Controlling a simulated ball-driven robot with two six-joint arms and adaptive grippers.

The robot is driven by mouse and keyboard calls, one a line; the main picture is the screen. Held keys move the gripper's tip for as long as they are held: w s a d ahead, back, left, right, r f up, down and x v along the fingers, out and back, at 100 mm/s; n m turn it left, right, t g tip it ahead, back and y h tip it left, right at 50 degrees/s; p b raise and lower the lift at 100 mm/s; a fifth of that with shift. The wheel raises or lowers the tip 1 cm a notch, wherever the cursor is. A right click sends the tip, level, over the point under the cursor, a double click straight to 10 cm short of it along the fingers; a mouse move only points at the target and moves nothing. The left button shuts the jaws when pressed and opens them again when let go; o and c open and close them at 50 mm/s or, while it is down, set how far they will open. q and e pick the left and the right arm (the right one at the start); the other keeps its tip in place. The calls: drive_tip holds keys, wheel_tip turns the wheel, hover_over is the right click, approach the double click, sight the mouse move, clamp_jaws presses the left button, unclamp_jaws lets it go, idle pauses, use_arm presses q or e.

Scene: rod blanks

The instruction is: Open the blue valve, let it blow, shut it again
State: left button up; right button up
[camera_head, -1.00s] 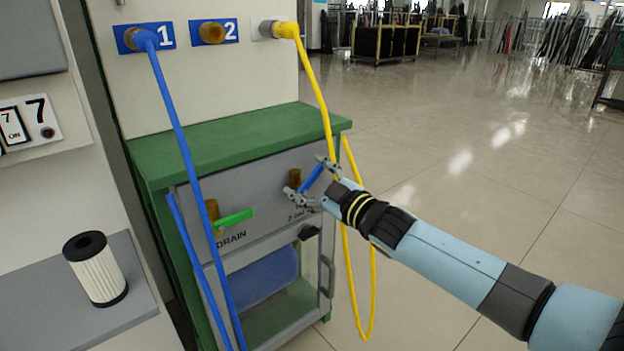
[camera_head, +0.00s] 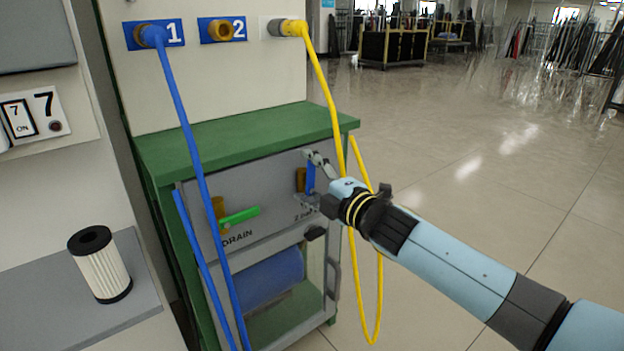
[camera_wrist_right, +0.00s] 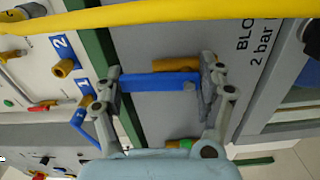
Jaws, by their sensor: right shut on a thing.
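The blue valve's handle (camera_head: 311,177) is on the front of the grey panel, beside its brass body (camera_head: 300,180). It stands nearly upright in the head view. My right gripper (camera_head: 311,181) is shut on the handle. In the right wrist view the blue handle (camera_wrist_right: 160,82) spans between the two fingers of the right gripper (camera_wrist_right: 158,88), with one finger at each end. Part of the valve's lettering is hidden behind the gripper. My left gripper is in neither view.
A green-handled drain valve (camera_head: 239,216) sits left on the same panel. A yellow hose (camera_head: 323,83) hangs close by my right gripper, and a blue hose (camera_head: 185,120) crosses the cabinet's left side. A white filter (camera_head: 102,266) stands on a grey shelf. Open floor lies right.

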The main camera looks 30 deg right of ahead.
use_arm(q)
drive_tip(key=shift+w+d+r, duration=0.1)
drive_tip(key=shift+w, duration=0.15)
use_arm(e)
drive_tip(key=shift+s+a+f+n, duration=0.1)
drive_tip(key=shift+n, duration=0.3)
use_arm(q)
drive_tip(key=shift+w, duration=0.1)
use_arm(e)
drive_tip(key=o, duration=1.1)
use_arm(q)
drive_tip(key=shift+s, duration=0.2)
use_arm(e)
drive_tip(key=shift+o, duration=0.2)
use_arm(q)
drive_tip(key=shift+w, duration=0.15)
use_arm(e)
drive_tip(key=s, duration=1.2)
drive_tip(key=shift+d, duration=0.4)
